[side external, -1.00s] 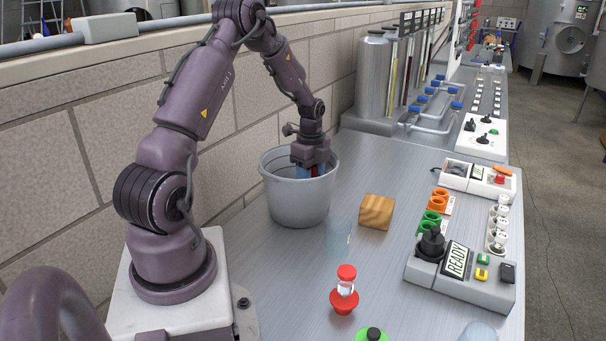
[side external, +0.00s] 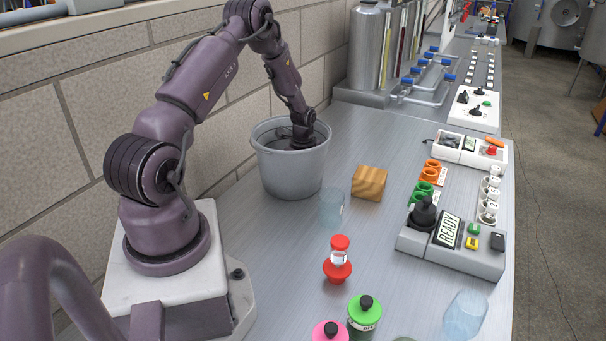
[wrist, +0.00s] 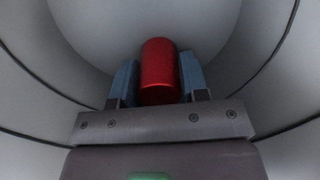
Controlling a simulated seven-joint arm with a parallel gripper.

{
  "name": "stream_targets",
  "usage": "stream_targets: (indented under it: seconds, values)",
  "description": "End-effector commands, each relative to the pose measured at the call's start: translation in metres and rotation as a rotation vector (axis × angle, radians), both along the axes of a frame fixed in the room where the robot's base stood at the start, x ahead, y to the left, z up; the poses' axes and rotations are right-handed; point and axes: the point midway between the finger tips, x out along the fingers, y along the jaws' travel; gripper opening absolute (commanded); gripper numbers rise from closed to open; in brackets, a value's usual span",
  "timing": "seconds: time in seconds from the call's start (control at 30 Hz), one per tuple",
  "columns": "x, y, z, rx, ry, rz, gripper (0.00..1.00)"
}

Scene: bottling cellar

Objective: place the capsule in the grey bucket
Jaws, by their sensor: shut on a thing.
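The grey bucket (side external: 291,172) stands on the metal bench against the block wall. My gripper reaches down inside it, so the bucket wall hides the fingers in the side view. In the wrist view my gripper (wrist: 159,82) is shut on the red capsule (wrist: 159,70), which sits between the two blue finger pads. The bucket's inner wall (wrist: 60,90) surrounds them. I cannot tell how far the capsule is from the bucket floor.
A wooden block (side external: 369,183) and a clear glass (side external: 331,207) stand right of the bucket. Nearer are a red-capped timer-like item (side external: 338,262), a green bottle (side external: 364,318) and a pink-topped one (side external: 330,332). A READY control box (side external: 452,245) sits at the right.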

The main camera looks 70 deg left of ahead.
Motion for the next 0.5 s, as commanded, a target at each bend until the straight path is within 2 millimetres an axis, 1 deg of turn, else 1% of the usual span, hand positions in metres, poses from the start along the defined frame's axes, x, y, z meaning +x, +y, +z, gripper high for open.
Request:
stream_targets:
  seconds: [0.03,0.13,0.37,0.5]
  values:
    - [-0.0001,-0.0001,-0.0015,-0.001,0.0,0.0,0.43]
    - [-0.0001,-0.0001,-0.001,0.0,0.0,0.0,0.66]
    - [-0.0001,-0.0001,-0.0008,0.0,0.0,0.0,0.67]
    - [0.0003,0.0004,0.0055,0.001,-0.002,0.0,0.67]
